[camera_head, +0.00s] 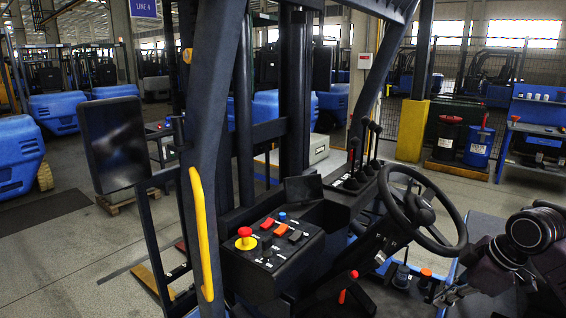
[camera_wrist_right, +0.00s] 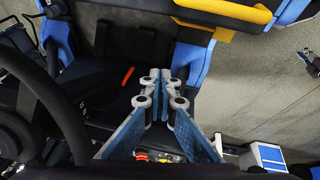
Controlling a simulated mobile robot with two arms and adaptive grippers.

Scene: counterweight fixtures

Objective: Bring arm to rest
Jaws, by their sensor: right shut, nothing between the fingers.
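My right arm (camera_head: 535,230) comes in at the lower right of the head view, beside the steering wheel (camera_head: 455,232) of a forklift. My right gripper (camera_head: 452,292) is low in that view, right of and below the wheel. In the right wrist view the gripper's two blue-sided fingers (camera_wrist_right: 160,76) meet at the tips with nothing between them. They are above the dark forklift floor and seat area. The wheel's dark rim (camera_wrist_right: 62,100) shows at the left of that view. My left gripper is not in view.
A console (camera_head: 268,250) with a red emergency button and black levers (camera_head: 365,160) stand left of the wheel. A yellow handle (camera_head: 201,235) is on the forklift's pillar. A blue workbench (camera_head: 532,131) and bins (camera_head: 480,143) stand behind at the right. Grey floor lies open at the left.

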